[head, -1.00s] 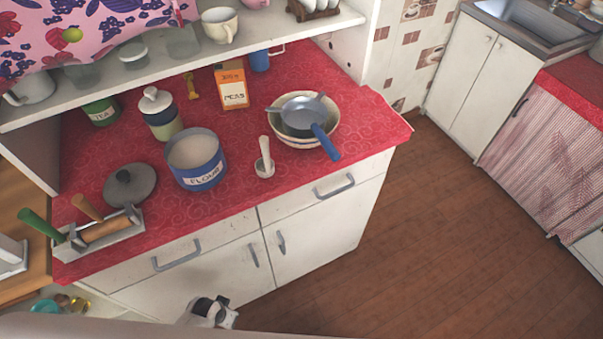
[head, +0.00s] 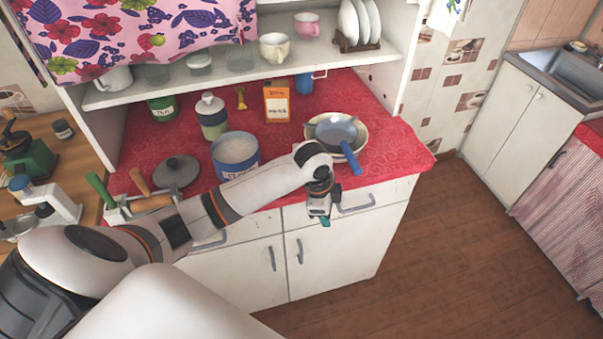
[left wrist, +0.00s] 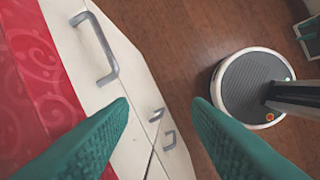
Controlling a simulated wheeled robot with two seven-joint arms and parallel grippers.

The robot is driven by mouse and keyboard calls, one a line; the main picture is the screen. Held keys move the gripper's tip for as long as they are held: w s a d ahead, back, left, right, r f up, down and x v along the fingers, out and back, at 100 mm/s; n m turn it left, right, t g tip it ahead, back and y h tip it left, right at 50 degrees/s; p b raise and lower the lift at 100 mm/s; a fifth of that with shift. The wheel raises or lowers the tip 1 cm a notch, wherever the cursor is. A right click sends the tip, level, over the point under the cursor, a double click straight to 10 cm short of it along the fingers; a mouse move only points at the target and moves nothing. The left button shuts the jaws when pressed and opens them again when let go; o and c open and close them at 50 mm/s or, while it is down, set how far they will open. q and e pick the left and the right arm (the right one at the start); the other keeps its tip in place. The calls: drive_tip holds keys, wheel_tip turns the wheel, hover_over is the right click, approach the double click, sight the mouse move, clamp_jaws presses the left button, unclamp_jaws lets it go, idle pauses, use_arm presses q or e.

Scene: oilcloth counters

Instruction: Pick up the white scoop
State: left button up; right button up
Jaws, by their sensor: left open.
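The white scoop does not show in either current view; in the head view my left forearm and wrist cover the part of the counter where it stood. My left gripper (head: 323,218) hangs in front of the counter's front edge, before the drawers, pointing down. In the left wrist view its teal fingers (left wrist: 162,101) are wide apart with nothing between them. My right gripper is not in view.
The red-covered counter (head: 397,150) holds a blue flour canister (head: 237,150), a bowl (head: 361,130) with a blue-handled strainer (head: 338,131), an orange box (head: 277,104) and a grey lid (head: 175,171). A shelf (head: 230,78) overhangs the back. A drawer handle (left wrist: 99,48) is near my left gripper.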

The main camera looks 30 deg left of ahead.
sight(294, 148)
use_arm(q)
drive_tip(key=a+r+m, duration=0.2)
drive_tip(key=a+r, duration=0.1)
drive_tip(key=r, duration=0.4)
drive_tip(key=w+a+r+m+g+y, duration=0.1)
drive_tip(key=a+r+m, duration=0.1)
drive_tip(key=a+r, duration=0.2)
drive_tip(key=a+r+m, duration=0.1)
drive_tip(key=a+r, duration=0.2)
drive_tip(key=r, duration=0.7)
drive_tip(key=shift+w+a+m+g+y, duration=0.25)
drive_tip(key=shift+w+m+g+y, duration=0.05)
drive_tip(key=shift+w+m+g, duration=0.1)
wheel_tip(294, 148, down, 6)
drive_tip(key=shift+f+p, duration=0.25)
drive_tip(key=shift+p, duration=0.95)
drive_tip(key=f, duration=0.1)
drive_tip(key=f+p, duration=0.1)
drive_tip(key=f, duration=0.1)
drive_tip(key=f+p, duration=0.1)
drive_tip(key=f, duration=0.1)
drive_tip(key=shift+w, duration=0.4)
drive_tip(key=shift+f, duration=0.2)
clamp_jaws()
